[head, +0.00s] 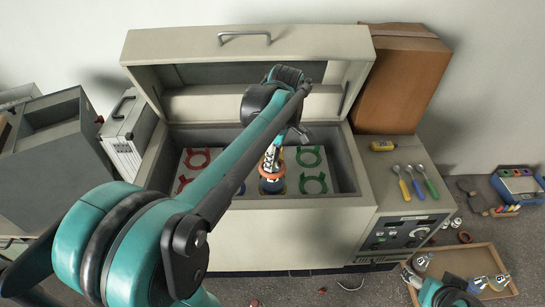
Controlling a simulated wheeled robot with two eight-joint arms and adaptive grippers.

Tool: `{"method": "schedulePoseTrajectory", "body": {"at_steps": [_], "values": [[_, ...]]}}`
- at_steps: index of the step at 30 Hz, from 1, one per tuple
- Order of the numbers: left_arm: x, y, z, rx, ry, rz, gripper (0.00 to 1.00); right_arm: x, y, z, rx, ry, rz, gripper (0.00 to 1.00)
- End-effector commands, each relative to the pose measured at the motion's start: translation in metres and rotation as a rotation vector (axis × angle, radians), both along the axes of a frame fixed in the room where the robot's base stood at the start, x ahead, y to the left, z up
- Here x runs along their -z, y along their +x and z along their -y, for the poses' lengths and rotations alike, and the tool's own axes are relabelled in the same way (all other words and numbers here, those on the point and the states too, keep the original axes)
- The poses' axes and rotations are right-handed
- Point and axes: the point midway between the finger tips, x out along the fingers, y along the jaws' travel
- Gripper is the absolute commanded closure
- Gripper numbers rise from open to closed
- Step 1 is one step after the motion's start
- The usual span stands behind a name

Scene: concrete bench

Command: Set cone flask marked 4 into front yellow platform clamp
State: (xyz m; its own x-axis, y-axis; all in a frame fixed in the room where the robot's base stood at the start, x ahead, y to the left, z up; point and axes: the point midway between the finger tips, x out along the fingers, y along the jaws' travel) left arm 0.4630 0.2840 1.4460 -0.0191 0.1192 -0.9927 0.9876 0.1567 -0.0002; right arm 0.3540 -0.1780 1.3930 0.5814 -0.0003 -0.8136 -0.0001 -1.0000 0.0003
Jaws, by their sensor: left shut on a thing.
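My left gripper (283,136) reaches down into the open shaker box and is shut on a cone flask (271,172) with an orange band. The flask is over the middle column of the platform, between the red clamps (199,158) and the green clamps (314,183). The flask and my arm hide most of that column, so I cannot make out the yellow clamp there, the flask's number, or whether the flask touches the platform. Part of my right arm (432,291) shows at the bottom right; its fingertips are not clear.
The raised lid (248,42) stands behind the box. Its front wall (300,205) edges the well. Several spoon-like tools (416,180) and a yellow bottle (383,145) lie on the right ledge. A wooden tray (455,262) with flasks is at lower right. A brown carton (400,85) stands behind.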

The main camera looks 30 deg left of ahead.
Motion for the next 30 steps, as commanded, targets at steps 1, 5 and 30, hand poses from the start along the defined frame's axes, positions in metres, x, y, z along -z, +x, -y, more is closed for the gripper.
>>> {"method": "schedulePoseTrajectory", "body": {"at_steps": [1, 5, 30], "values": [[-0.001, 0.000, 0.000, 0.000, 0.000, 0.000, 1.00, 0.000, 0.000, 0.000, 0.000, 0.000, 0.000, 0.32], [-0.001, 0.000, 0.000, 0.000, 0.000, 0.000, 1.00, 0.000, 0.000, 0.000, 0.000, 0.000, 0.000, 0.32], [0.009, 0.000, 0.000, 0.000, 0.000, 0.000, 1.00, 0.007, 0.000, 0.000, 0.000, 0.000, 0.000, 0.32]]}}
